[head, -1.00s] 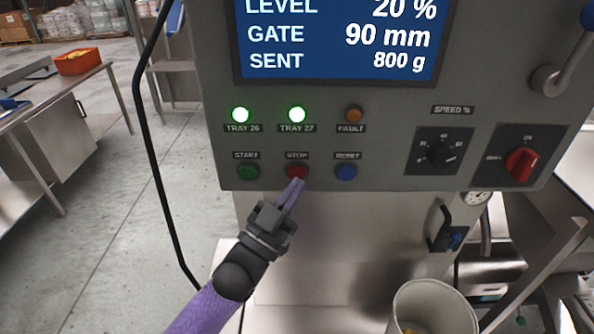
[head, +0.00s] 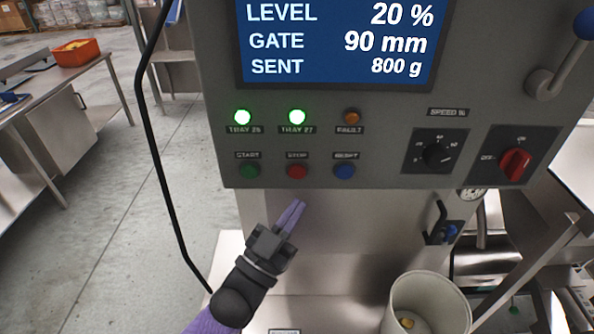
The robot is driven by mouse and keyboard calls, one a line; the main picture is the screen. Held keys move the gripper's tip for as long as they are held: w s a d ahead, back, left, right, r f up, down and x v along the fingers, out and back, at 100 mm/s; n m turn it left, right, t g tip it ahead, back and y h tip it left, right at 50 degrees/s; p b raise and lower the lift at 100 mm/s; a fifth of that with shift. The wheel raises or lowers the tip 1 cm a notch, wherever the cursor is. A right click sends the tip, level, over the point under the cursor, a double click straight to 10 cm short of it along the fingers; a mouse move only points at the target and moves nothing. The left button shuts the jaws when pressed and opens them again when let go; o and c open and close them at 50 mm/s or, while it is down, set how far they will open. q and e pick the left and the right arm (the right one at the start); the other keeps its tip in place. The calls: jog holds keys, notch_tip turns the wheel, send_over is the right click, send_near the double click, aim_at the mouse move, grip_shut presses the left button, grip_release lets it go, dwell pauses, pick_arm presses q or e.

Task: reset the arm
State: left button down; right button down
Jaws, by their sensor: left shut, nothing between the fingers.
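My left gripper (head: 298,205) is shut and empty, its purple fingers pointing up just below the control panel (head: 390,150). It is apart from the panel's buttons. The red STOP button (head: 297,172) is above the fingertips, with the green START button (head: 249,171) to its left and the blue RESET button (head: 344,172) to its right. The TRAY 26 lamp (head: 242,117) and TRAY 27 lamp (head: 297,117) glow green. The amber FAULT lamp (head: 351,117) looks unlit. The screen (head: 338,42) reads level 20 %, gate 90 mm, sent 800 g. My right gripper is out of view.
A pale bucket (head: 428,300) with a little yellowish content stands at the lower right. A black cable (head: 150,150) hangs left of the panel. A steel table (head: 80,85) with an orange bin (head: 76,51) stands at left. Open floor lies between.

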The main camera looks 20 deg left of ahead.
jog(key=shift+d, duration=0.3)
